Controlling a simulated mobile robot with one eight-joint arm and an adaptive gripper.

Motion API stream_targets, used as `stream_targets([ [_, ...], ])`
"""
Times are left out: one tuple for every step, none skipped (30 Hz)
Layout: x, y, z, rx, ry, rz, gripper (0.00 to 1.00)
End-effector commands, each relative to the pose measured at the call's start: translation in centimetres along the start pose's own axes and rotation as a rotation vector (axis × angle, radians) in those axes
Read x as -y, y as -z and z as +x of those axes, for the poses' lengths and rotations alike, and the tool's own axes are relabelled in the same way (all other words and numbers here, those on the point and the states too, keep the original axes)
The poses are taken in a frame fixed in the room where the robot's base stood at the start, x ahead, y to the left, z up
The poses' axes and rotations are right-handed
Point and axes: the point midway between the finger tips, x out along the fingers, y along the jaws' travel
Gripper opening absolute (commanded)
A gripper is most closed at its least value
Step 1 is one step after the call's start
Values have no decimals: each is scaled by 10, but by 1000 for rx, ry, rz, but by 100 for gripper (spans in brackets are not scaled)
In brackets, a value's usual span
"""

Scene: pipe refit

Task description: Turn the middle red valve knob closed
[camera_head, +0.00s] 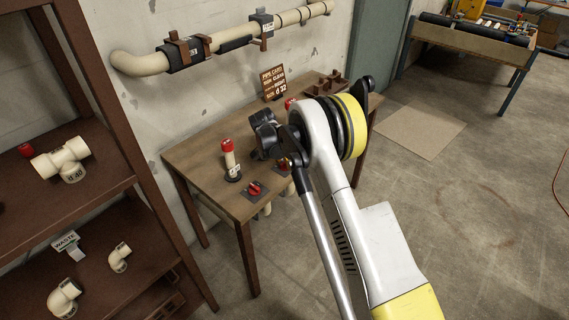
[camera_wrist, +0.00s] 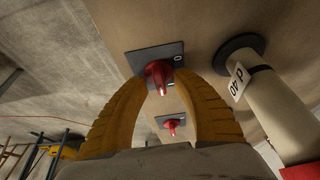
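In the wrist view, a red valve knob (camera_wrist: 158,75) on a dark square plate lies between the tips of my gripper's (camera_wrist: 161,84) two yellow fingers. The fingers flank it closely; whether they press on it is unclear. A second red knob (camera_wrist: 172,126) on its own plate shows between the fingers, clear of the tips. In the head view, one red knob (camera_head: 254,188) is at the table's near edge and another (camera_head: 283,164) is partly behind my arm. My fingers are hidden there, so which knob they flank is unclear. A third knob is not clearly visible.
A pipe with a red cap (camera_head: 228,155) stands on the wooden table (camera_head: 205,155) left of the knobs; it is close beside my fingers in the wrist view (camera_wrist: 275,105). A sign (camera_head: 273,82) stands at the back. A shelf (camera_head: 110,160) with fittings is at left.

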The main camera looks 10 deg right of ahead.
Motion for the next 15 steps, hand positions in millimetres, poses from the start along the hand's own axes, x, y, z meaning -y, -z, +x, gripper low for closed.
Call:
stream_targets([
  [0, 0, 0, 0, 0, 0, 33],
  [0, 0, 0, 0, 0, 0, 33],
  [0, 0, 0, 0, 0, 0, 33],
  [0, 0, 0, 0, 0, 0, 29],
  [0, 0, 0, 0, 0, 0, 20],
  [0, 0, 0, 0, 0, 0, 8],
  [0, 0, 0, 0, 0, 0, 0],
  [0, 0, 0, 0, 0, 0, 0],
  [0, 0, 0, 0, 0, 0, 0],
  [0, 0, 0, 0, 0, 0, 0],
  [0, 0, 0, 0, 0, 0, 0],
  [0, 0, 0, 0, 0, 0, 0],
  [0, 0, 0, 0, 0, 0, 0],
  [0, 0, 0, 0, 0, 0, 0],
  [0, 0, 0, 0, 0, -1, 0],
])
